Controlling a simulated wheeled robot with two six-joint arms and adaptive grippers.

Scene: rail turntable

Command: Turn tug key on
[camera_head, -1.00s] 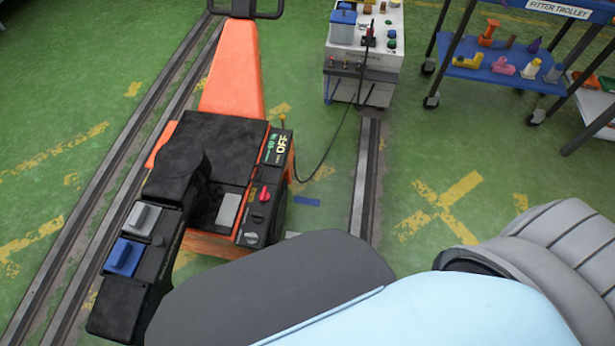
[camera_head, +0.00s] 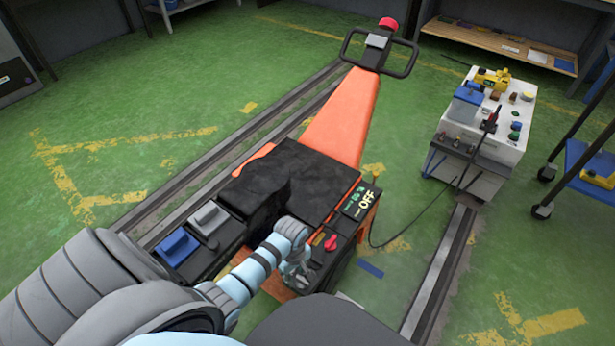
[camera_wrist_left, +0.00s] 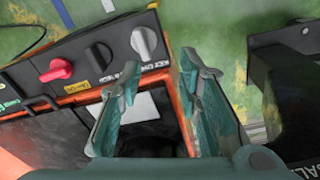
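The orange tug (camera_head: 340,120) stands in the middle of the head view, its small display (camera_head: 361,202) reading OFF. Its black control panel has a red knob (camera_head: 331,242). In the left wrist view the red knob (camera_wrist_left: 57,70), a black knob (camera_wrist_left: 99,54) and a silver knob (camera_wrist_left: 144,42) sit in a row. Lettering beside the silver knob seems to begin with KEY. My left gripper (camera_head: 295,268) is over the panel's near end. In the wrist view its fingers (camera_wrist_left: 160,65) are open and empty, the tips close to the silver knob. My right gripper is out of view.
A white equipment cart (camera_head: 490,130) stands to the right, with a cable (camera_head: 412,225) running to the tug. Rails (camera_head: 440,270) cross the green floor. A blue-shelved trolley (camera_head: 590,170) is at the right edge.

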